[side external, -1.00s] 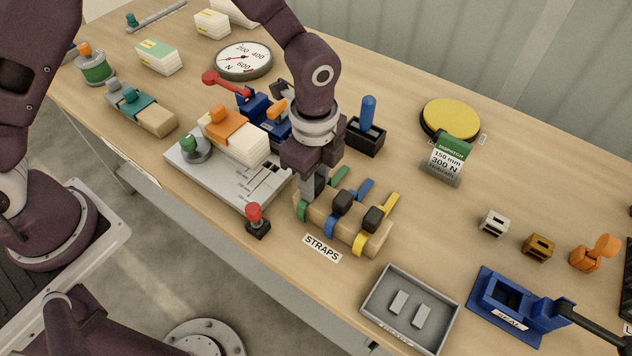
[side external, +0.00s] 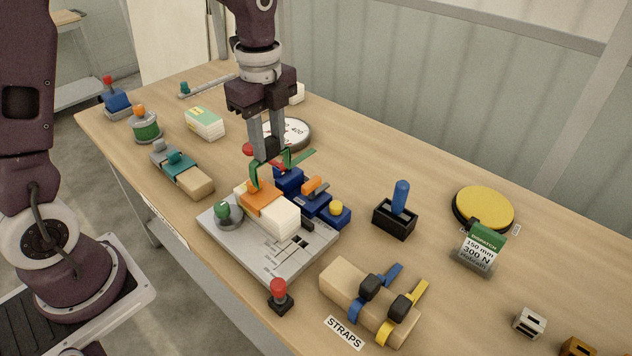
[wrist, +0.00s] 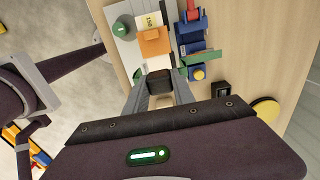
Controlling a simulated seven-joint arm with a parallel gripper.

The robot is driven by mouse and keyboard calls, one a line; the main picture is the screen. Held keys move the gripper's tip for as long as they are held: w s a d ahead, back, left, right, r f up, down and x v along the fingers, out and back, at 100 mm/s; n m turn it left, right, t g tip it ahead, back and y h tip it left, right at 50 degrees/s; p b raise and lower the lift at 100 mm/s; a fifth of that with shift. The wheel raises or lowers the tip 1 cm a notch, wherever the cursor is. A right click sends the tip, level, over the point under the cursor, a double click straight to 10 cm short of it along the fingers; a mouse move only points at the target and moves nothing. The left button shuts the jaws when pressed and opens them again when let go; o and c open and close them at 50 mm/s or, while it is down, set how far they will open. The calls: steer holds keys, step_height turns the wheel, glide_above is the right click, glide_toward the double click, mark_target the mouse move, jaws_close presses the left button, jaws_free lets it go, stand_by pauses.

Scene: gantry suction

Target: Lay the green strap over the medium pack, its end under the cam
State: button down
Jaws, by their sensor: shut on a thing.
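My gripper (side external: 268,150) is shut on the black block of the green strap (side external: 299,159) and holds it above the work plate. The strap's two ends hang out on either side; in the wrist view the strap (wrist: 202,58) spreads left and right of the fingers. Below is a white pack (side external: 282,222) with an orange piece (side external: 262,199) over its top, lying on the grey plate (side external: 262,262). The strap looks apart from the pack, though the side view overlaps them. The blue cam unit (side external: 288,180) stands behind the pack; its red lever (side external: 249,149) is partly hidden by my gripper.
The wooden strap rack (side external: 341,284) at the front holds a blue strap (side external: 391,274) and a yellow strap (side external: 417,294). A green knob (side external: 222,209), a red button (side external: 278,290) and a blue-handled switch (side external: 400,196) stand nearby. A dial (side external: 297,132) lies behind my gripper.

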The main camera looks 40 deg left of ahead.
steer(key=a, duration=0.2)
steer(key=shift+s+a+r, duration=0.3)
steer(key=shift+f, duration=0.1)
glide_toward(265, 197)
stand_by(0.4)
steer(key=shift+f, duration=3.1)
stand_by(0.7)
steer(key=c, duration=1)
jaws_free()
steer(key=shift+o, duration=0.2)
